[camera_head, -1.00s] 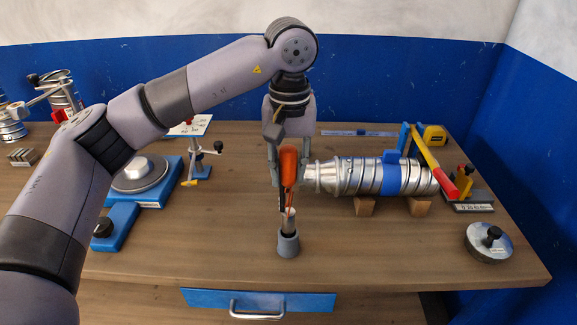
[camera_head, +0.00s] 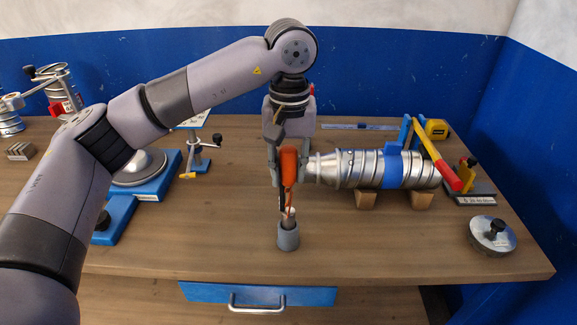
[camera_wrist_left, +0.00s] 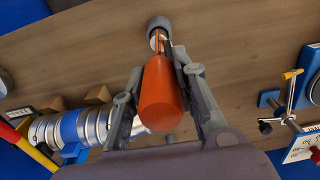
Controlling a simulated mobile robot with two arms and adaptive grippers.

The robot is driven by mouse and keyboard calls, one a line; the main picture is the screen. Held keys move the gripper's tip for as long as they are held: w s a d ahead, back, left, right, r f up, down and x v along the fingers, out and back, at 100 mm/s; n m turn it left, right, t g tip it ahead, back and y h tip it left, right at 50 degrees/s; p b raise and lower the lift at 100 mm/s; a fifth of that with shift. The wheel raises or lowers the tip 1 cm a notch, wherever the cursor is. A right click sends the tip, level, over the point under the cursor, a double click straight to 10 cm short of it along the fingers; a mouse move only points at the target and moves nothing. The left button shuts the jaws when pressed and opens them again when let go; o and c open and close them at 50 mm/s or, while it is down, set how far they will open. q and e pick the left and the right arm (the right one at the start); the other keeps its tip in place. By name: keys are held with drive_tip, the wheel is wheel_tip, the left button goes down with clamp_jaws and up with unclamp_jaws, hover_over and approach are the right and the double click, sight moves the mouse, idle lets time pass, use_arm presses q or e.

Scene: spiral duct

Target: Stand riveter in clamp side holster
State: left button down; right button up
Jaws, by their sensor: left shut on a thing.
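The riveter has an orange handle (camera_head: 289,163) and a thin metal lower part, and it stands nearly upright. My left gripper (camera_head: 288,178) is shut on it, with a finger on each side of the orange handle. The wrist view shows the handle (camera_wrist_left: 161,95) between the two fingers (camera_wrist_left: 163,90). Directly below is a grey cup-shaped holster (camera_head: 288,237) on the table, also in the wrist view (camera_wrist_left: 158,22). The riveter's lower end is at the holster's mouth; how deep it sits I cannot tell. My right gripper is not in view.
A silver spiral duct (camera_head: 350,168) with a blue band lies on wooden blocks (camera_head: 367,200) close right of the gripper. A small clamp stand (camera_head: 200,158) and a blue-based turntable (camera_head: 150,190) are left. A round lidded weight (camera_head: 492,236) is at right.

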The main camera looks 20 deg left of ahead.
use_arm(q)
drive_tip(key=shift+f+b, duration=0.55)
drive_tip(key=shift+f, duration=0.15)
drive_tip(key=c, duration=1.2)
unclamp_jaws()
wheel_tip(320, 180, up, 12)
